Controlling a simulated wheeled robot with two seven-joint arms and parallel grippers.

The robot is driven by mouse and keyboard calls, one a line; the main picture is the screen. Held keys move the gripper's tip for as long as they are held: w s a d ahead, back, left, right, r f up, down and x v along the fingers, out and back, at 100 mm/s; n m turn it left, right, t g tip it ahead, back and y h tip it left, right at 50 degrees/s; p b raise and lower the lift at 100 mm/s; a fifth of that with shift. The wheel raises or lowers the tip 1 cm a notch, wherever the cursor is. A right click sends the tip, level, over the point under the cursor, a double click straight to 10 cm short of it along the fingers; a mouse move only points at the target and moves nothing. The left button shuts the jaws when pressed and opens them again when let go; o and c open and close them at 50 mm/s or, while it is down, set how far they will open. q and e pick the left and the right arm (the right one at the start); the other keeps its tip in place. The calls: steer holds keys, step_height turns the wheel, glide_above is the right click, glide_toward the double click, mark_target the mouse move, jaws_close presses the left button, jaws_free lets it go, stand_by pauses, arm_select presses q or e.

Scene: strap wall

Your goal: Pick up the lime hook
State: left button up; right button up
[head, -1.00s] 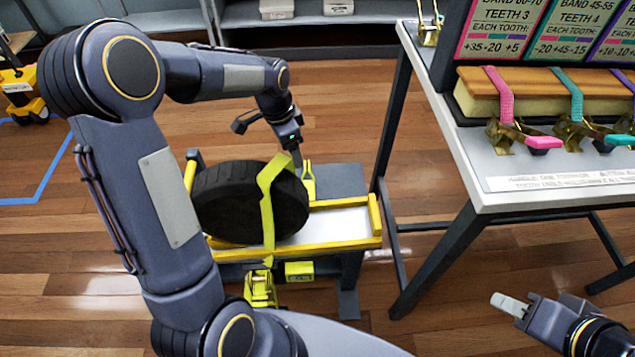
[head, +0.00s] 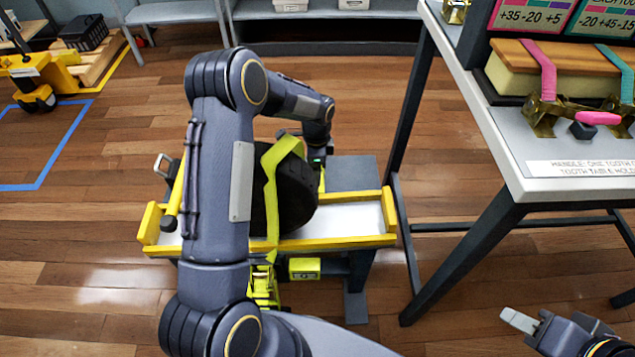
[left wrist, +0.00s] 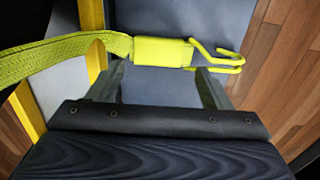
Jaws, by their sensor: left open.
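The lime hook (left wrist: 217,60) is a bent wire hook on a lime sleeve at the end of a lime strap (left wrist: 165,52). In the left wrist view it lies just beyond my left gripper (left wrist: 163,78), whose two fingers are apart with nothing seen gripped between them. The sleeve runs across in front of the fingertips; I cannot tell whether they touch. In the head view the strap (head: 270,205) goes over a black tyre (head: 298,195), and only a sliver of the hook (head: 322,180) shows behind the tyre. My right gripper (head: 518,321) is at the lower right, its jaw gap unclear.
The tyre sits on a yellow-edged bench (head: 345,222) with a lime ratchet (head: 264,287) at its front. A table (head: 520,150) with pink and teal straps stands at the right. Grey shelves (head: 325,22) stand at the back. The floor between bench and shelves is clear.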

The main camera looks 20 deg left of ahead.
arm_select(q)
step_height(320, 180, down, 7)
steer(key=shift+d+r+b, duration=0.15)
steer(key=shift+r+b, duration=0.05)
steer(key=shift+b, duration=1)
steer(key=shift+r, duration=0.1)
steer(key=shift+c, duration=0.2)
steer(key=c, duration=0.8)
